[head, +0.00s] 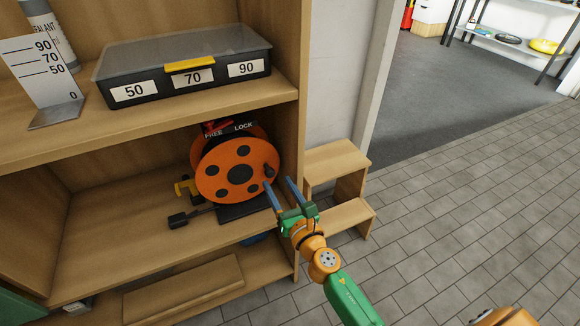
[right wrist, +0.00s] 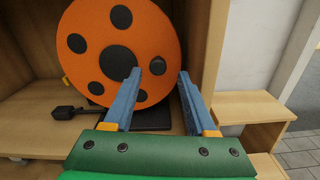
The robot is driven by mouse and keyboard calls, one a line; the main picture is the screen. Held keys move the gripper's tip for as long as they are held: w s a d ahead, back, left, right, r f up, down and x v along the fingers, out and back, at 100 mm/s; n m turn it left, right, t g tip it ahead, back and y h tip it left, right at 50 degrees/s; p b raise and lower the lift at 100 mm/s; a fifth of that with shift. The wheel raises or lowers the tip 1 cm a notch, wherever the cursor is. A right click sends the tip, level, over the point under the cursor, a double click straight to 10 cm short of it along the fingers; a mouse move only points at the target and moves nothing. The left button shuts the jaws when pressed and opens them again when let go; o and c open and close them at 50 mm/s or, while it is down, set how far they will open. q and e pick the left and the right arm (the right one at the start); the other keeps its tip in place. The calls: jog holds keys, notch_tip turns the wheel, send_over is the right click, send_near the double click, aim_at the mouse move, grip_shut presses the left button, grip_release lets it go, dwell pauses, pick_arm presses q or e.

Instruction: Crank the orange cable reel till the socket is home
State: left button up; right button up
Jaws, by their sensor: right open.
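The orange cable reel (head: 222,178) stands on a black base on the middle shelf; it also shows in the right wrist view (right wrist: 95,30). Its dark crank knob (head: 269,172) is at the right of the disc face. In the right wrist view the knob (right wrist: 157,66) appears between my fingertips, with no clear contact. My right gripper (head: 279,184) is open, its blue fingers pointing at the reel. The black socket (head: 178,220) lies on the shelf left of the base, apart from the reel. A red lever (head: 215,127) sits by the FREE and LOCK label. My left gripper is out of view.
A black case (head: 185,90) marked 50, 70 and 90 and a scale plate (head: 45,75) stand on the shelf above. A yellow part (head: 186,187) is left of the reel. A wooden step stool (head: 340,162) stands right of the cabinet. The tiled floor is clear.

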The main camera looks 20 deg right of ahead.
aim_at(271, 175)
jog(key=w, duration=0.4)
jog(key=shift+w+a+f+b, duration=0.1)
jog(key=shift+w+a+b, duration=0.2)
jog(key=shift+w, duration=0.1)
jog(key=shift+c, duration=0.3)
grip_shut()
dwell(0.8)
